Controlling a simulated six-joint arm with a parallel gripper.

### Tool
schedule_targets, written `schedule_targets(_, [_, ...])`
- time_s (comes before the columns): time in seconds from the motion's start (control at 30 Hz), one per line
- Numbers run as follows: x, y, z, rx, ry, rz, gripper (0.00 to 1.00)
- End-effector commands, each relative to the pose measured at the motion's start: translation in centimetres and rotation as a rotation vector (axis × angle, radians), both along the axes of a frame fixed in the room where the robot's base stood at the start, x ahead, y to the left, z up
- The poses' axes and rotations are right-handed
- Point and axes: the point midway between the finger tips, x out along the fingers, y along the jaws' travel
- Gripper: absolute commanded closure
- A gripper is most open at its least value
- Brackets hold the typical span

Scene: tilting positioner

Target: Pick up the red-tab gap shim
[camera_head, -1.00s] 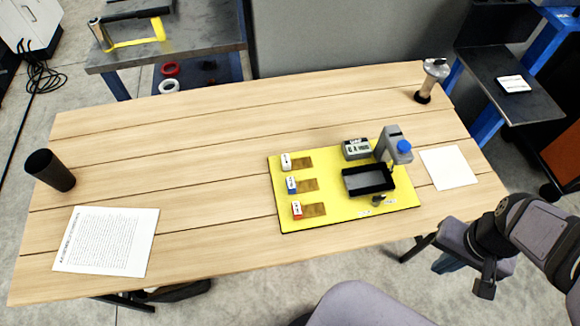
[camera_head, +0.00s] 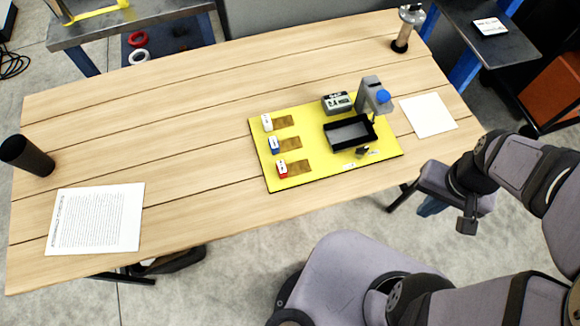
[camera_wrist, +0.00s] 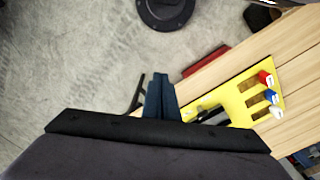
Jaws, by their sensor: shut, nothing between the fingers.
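The red-tab gap shim (camera_head: 282,169) lies on the yellow board (camera_head: 325,176), at the front left, with its brown strip (camera_head: 299,168) pointing right. It also shows in the wrist view (camera_wrist: 265,77), near the right edge. A blue-tab shim (camera_head: 274,144) and a white-tab shim (camera_head: 267,122) lie in a column behind it. My gripper (camera_head: 467,226) hangs off the table's right front side, well apart from the shims. In the wrist view the fingers (camera_wrist: 160,98) are together and hold nothing.
On the board stand a black tray (camera_head: 350,132), a grey device with a blue knob (camera_head: 374,96) and a small display box (camera_head: 337,103). A white sheet (camera_head: 428,115) lies to its right. The left tabletop is mostly clear.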

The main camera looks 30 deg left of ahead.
Motion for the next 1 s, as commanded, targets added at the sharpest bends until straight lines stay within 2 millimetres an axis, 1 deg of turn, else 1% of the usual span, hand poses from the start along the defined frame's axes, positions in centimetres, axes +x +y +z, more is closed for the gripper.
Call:
schedule_targets(0.43, [0.00, 0.00, 0.00, 0.000, 0.000, 0.000, 1.00])
schedule_targets(0.47, [0.00, 0.00, 0.00, 0.000, 0.000, 0.000, 0.93])
schedule_targets(0.5, [0.00, 0.00, 0.00, 0.000, 0.000, 0.000, 0.83])
schedule_targets(0.57, [0.00, 0.00, 0.00, 0.000, 0.000, 0.000, 0.69])
schedule_targets(0.6, [0.00, 0.00, 0.00, 0.000, 0.000, 0.000, 0.59])
schedule_targets(0.63, [0.00, 0.00, 0.00, 0.000, 0.000, 0.000, 0.58])
schedule_targets(0.9, [0.03, 0.03, -0.01, 0.000, -0.001, 0.001, 0.58])
schedule_targets(1.0, [0.47, 0.44, -0.22, 0.004, -0.009, 0.009, 0.58])
